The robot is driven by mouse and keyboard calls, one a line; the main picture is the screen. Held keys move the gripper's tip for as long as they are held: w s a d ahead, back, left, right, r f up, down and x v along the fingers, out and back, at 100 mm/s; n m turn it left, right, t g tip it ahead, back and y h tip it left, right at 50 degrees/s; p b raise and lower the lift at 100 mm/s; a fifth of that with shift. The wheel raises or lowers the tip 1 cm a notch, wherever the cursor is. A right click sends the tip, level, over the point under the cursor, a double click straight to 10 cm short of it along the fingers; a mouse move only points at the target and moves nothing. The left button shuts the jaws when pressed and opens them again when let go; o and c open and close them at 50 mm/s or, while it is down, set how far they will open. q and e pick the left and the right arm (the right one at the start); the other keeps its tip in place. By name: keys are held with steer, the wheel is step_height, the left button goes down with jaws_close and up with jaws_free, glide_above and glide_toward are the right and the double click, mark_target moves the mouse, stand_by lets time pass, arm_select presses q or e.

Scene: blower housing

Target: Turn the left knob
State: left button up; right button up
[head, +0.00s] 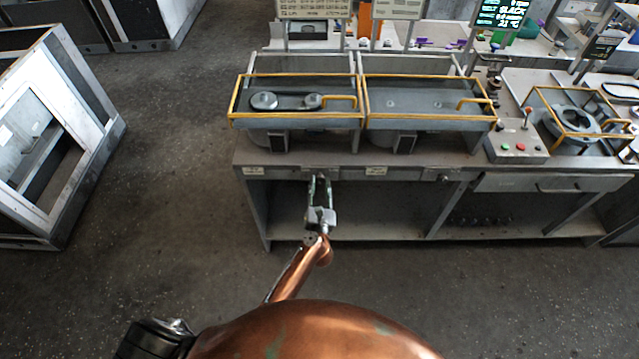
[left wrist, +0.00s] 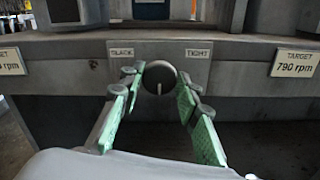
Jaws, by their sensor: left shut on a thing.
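In the head view my left gripper (head: 320,180) reaches up to the bench front and mostly hides the knob. A similar knob (head: 443,178) sits farther right on the same edge. My right gripper is in neither view.
Above the knob stands a yellow-framed tray (head: 295,122) with two pulleys and a belt; a second tray (head: 410,115) adjoins it. A button box (head: 517,150) is to the right. White target labels (left wrist: 296,64) flank the knob.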

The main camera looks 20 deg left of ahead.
arm_select(q)
steer(key=shift+d+r+m+p, duration=0.1)
steer(key=shift+r+m+p, duration=0.05)
steer(key=shift+m+p, duration=1.55)
steer(key=shift+m, duration=0.7)
steer(key=shift+f, duration=0.25)
steer(key=o, duration=1.2)
steer(key=shift+c, duration=0.2)
